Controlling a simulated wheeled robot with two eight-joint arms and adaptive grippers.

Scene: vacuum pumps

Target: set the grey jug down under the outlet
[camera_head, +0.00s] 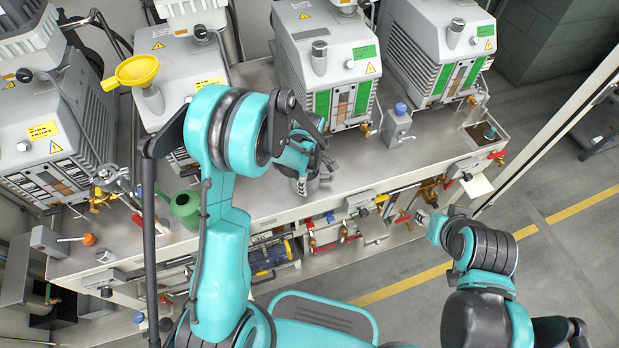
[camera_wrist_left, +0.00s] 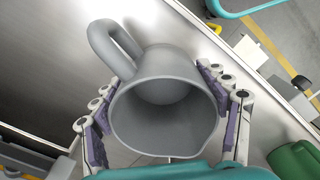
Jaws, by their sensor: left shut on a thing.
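The grey jug (camera_wrist_left: 165,105) fills the middle of the left wrist view, its open mouth towards the camera and its handle at the upper left. My left gripper (camera_wrist_left: 160,112) is shut on it, with a finger on each side of its body. In the head view my left gripper (camera_head: 304,172) is over the bench front, and only a small part of the jug (camera_head: 314,187) shows below it. A brass outlet (camera_head: 367,130) is on the pump to the right of and behind the jug. The state of my right gripper is not clear.
The metal bench (camera_head: 262,198) has bare surface around the jug. A green can (camera_head: 186,209) stands to the left. A yellow funnel (camera_head: 137,71) is at the upper left. Pumps (camera_head: 325,62) line the back. Valves with red handles (camera_head: 318,240) are along the front edge.

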